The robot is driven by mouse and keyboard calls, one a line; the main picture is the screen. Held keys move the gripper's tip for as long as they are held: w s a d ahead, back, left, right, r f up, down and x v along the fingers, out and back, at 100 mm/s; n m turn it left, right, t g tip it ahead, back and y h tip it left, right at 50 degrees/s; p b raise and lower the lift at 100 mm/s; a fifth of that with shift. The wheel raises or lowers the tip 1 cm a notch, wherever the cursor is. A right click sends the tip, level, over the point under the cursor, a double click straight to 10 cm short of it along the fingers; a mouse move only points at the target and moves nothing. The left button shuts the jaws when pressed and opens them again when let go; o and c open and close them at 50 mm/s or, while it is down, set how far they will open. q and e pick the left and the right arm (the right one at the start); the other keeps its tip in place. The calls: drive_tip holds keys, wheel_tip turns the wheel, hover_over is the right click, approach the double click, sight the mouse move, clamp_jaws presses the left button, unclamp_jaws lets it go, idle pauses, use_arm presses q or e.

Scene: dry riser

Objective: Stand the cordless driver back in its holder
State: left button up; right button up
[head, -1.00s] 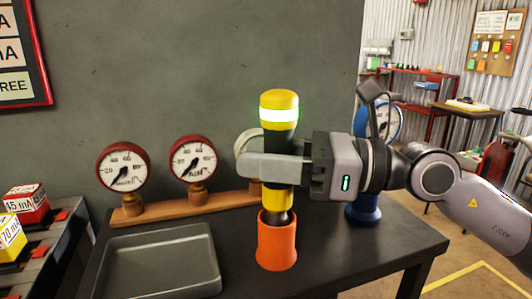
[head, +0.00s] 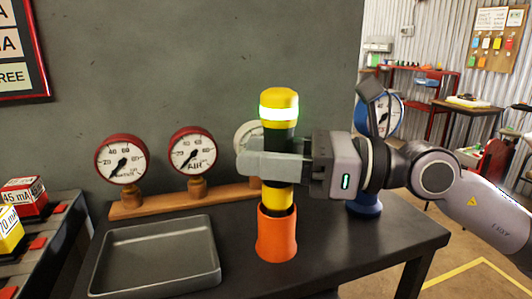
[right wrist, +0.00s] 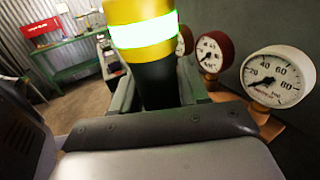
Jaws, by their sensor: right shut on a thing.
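The cordless driver (head: 279,105) is yellow and black with a glowing pale band near its top. It stands upright in the head view, its lower end inside the mouth of the orange holder (head: 276,236). My right gripper (head: 272,167) is shut around the driver's dark middle, coming from the right. In the right wrist view the driver (right wrist: 150,75) rises between the fingers, and its lower end is hidden. The bottom of the driver inside the holder is hidden too. My left gripper is not in view.
A grey tray (head: 105,262) lies left of the holder on the dark table (head: 385,235). Behind stand red-rimmed gauges (head: 121,159) and a white one on a wooden rail (head: 150,207). A blue-based gauge (head: 365,205) stands behind my right arm. Small boxes (head: 24,196) sit at far left.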

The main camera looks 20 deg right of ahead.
drive_tip(key=shift+s+d+f+b, duration=0.1)
drive_tip(key=shift+s+f+b, duration=0.1)
drive_tip(key=shift+f+b, duration=0.45)
drive_tip(key=o, duration=1.2)
drive_tip(key=shift+c, duration=0.2)
drive_tip(key=shift+o, duration=0.4)
drive_tip(key=shift+f, duration=0.1)
